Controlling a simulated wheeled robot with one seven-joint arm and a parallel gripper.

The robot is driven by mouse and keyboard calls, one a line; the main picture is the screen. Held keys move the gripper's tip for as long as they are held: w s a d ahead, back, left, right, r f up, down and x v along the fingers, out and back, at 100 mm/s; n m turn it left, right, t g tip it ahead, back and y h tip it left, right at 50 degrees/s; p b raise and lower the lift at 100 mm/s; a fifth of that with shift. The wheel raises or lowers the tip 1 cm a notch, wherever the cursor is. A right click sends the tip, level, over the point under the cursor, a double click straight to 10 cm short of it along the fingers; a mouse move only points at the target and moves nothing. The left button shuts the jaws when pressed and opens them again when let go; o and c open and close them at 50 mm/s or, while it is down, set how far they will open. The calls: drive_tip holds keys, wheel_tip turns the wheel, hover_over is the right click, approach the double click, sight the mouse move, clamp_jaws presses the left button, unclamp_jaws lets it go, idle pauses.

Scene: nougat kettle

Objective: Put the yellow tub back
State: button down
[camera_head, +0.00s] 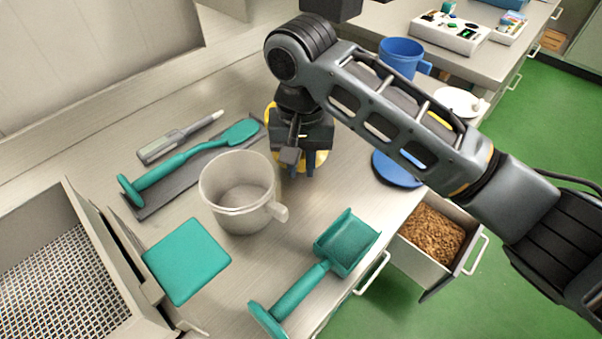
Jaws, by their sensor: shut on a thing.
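I cannot tell whether the tub touches the counter.
A clear jug (238,190) stands close in front. A green scoop (318,270), green square (187,261) and green spatula (190,160) on a dark mat lie nearby. A blue disc (396,170) is to the right. An open drawer (425,262) holds brown granules.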

drive_tip(key=shift+d+f, duration=0.1)
drive_tip(key=shift+f, duration=1.85)
drive_tip(key=shift+f, duration=0.1)
drive_tip(key=c, duration=1)
unclamp_jaws()
drive_tip(key=shift+w, duration=0.1)
wheel_tip(320, 180, up, 12)
drive_tip(key=shift+r, duration=0.15)
